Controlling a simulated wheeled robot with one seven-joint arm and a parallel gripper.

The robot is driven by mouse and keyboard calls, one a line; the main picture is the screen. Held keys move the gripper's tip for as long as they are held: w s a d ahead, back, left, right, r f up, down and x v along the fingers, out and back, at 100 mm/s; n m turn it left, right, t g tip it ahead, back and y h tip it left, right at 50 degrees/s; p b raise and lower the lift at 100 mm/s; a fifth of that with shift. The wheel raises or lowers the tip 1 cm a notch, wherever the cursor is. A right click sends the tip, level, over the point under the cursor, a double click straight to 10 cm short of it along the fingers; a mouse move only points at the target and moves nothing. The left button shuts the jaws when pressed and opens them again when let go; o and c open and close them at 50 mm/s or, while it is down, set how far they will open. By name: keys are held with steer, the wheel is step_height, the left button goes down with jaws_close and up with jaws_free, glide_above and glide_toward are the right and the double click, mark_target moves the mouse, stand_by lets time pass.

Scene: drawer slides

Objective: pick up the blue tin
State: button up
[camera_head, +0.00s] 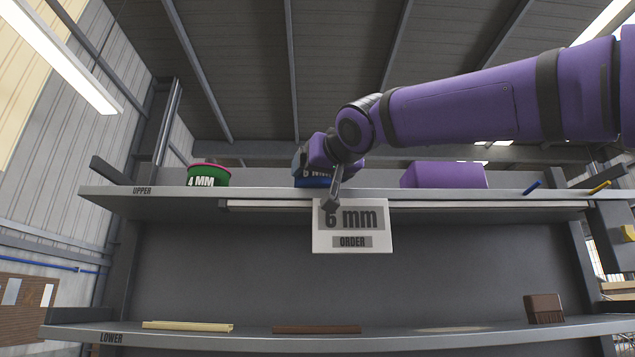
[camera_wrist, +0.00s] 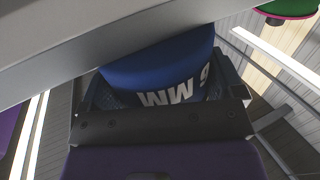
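The blue tin (camera_head: 313,181) stands on the upper shelf (camera_head: 130,200), mostly hidden behind my purple hand in the head view. Its white "6 MM" lettering shows only in part. In the wrist view the blue tin (camera_wrist: 150,68) fills the middle, its lettering upside down, with the grey shelf edge cutting across part of it. My gripper (camera_wrist: 165,85) has a dark finger at each side of the tin, close to its wall. I cannot tell whether the fingers touch it. In the head view my gripper (camera_head: 333,190) is at the shelf front, partly over the order card.
A green tin marked "4 MM" (camera_head: 208,177) stands left, a purple box (camera_head: 443,176) right on the upper shelf. A "6 mm ORDER" card (camera_head: 350,240) hangs from the front. The lower shelf (camera_head: 250,342) holds flat strips (camera_head: 187,326) and a brown block (camera_head: 544,309).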

steer(key=shift+r, duration=0.1)
stand_by(0.3)
step_height(320, 180, up, 9)
steer(key=shift+r, duration=0.4)
stand_by(0.8)
